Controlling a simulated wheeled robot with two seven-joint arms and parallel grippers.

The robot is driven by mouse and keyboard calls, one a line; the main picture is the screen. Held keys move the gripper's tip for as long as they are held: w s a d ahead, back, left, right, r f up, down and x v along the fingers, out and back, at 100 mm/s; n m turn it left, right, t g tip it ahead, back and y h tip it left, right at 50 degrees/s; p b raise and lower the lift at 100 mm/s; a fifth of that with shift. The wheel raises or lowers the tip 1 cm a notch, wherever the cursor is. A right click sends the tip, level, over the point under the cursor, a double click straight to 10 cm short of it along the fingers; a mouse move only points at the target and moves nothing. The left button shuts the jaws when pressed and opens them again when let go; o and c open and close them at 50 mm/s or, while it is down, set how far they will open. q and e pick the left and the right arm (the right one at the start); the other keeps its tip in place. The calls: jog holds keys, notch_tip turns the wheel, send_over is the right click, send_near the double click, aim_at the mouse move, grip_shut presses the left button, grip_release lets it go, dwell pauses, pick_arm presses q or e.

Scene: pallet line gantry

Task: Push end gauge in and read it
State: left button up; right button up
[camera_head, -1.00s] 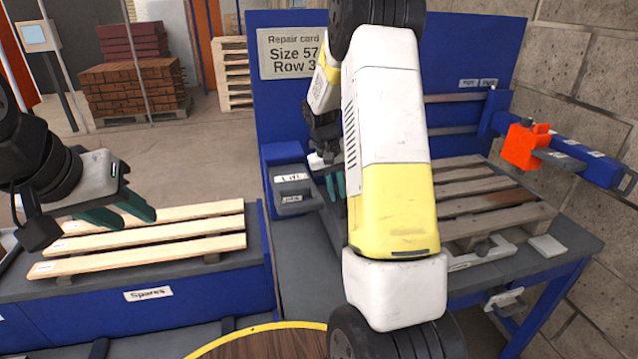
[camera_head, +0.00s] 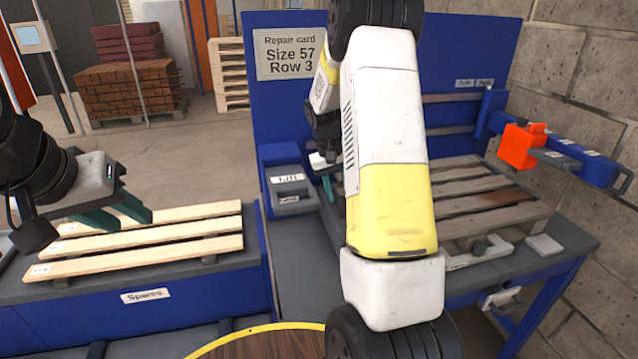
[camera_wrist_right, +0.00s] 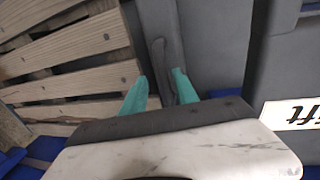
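My right gripper (camera_head: 334,188) is mostly hidden behind my own white and yellow arm in the head view. In the right wrist view its teal fingers (camera_wrist_right: 160,92) are apart. A dark upright handle (camera_wrist_right: 159,60) stands between or just beyond them, beside the slatted pallet (camera_wrist_right: 70,50); contact cannot be told. This handle may be the end gauge, but no label or reading shows. The same pallet (camera_head: 480,200) lies on the bench in the head view. My left gripper (camera_head: 118,213) is open and empty above the spares.
A grey box labelled Lift (camera_head: 290,200) stands left of my right gripper. Pale boards (camera_head: 150,240) lie on the blue spares bench. An orange block (camera_head: 519,147) sits on a blue arm (camera_head: 590,170) at the right.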

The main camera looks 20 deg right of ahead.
aim_at(332, 209)
notch_tip(332, 209, up, 8)
jog(key=a, duration=0.1)
jog(key=shift+a+f, duration=0.15)
jog(key=shift+a, duration=0.1)
dwell(0.4)
jog(key=s+a+r+t+y, duration=0.35)
jog(key=s+a+r, duration=0.45)
jog(key=s+r, duration=0.45)
jog(key=s+a+n+t, duration=0.1)
jog(key=s+a+t, duration=0.2)
jog(key=s, duration=1)
jog(key=a+y, duration=0.1)
jog(key=a, duration=0.1)
jog(key=shift+s+a+r, duration=0.25)
jog(key=shift+s+a, duration=0.05)
jog(key=shift+a, duration=0.1)
